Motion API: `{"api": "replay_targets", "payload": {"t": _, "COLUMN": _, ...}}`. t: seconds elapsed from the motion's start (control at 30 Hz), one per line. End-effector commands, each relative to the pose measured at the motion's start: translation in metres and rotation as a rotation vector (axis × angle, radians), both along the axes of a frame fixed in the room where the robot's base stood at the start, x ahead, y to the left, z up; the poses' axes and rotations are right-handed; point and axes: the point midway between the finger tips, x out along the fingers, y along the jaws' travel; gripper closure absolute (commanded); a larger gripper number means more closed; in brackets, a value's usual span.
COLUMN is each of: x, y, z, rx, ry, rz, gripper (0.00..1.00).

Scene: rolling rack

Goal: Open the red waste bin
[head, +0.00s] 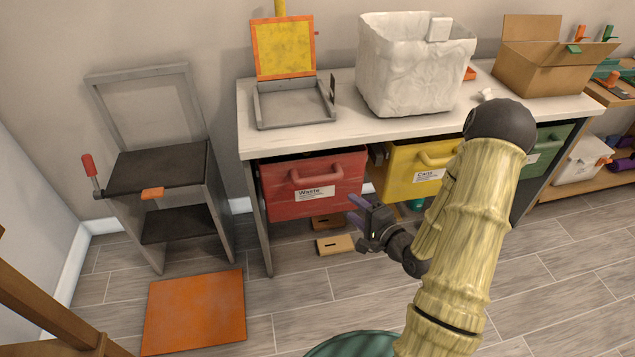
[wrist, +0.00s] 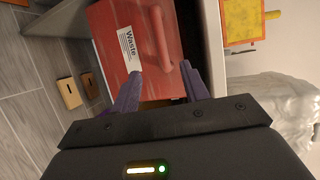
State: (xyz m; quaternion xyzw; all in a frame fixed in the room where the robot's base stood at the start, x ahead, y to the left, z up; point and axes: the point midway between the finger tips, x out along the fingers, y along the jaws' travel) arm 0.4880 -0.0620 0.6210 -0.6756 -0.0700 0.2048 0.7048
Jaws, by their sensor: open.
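The red waste bin (head: 290,200) hangs like a drawer under the white table's left end, with a "Waste" label and a red handle (head: 317,173) across its front. How far it is pulled out is hard to tell. My gripper (head: 350,206) is open and empty, just right of and in front of the bin's lower right corner. In the wrist view the bin (wrist: 110,50) fills the upper middle. Its handle (wrist: 160,40) lies ahead of my gripper (wrist: 161,66), roughly in line with the gap between the purple fingers, apparently not touched.
A yellow "Cans" bin (head: 403,185) and a green bin (head: 553,140) hang further right under the table (head: 340,125). Wooden blocks (head: 335,245) lie on the floor below. A grey shelf stand (head: 160,170) and an orange mat (head: 195,310) are at the left.

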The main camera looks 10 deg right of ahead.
Motion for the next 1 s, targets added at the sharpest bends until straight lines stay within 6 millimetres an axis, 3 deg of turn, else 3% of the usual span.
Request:
{"api": "replay_targets", "payload": {"t": 0.27, "x": 0.014, "y": 0.007, "z": -0.004, "rx": -0.005, "ry": -0.001, "rz": 0.004, "gripper": 0.55}}
{"api": "replay_targets", "payload": {"t": 1.0, "x": 0.13, "y": 0.056, "z": -0.028, "rx": -0.004, "ry": -0.002, "rz": 0.003, "gripper": 0.55}}
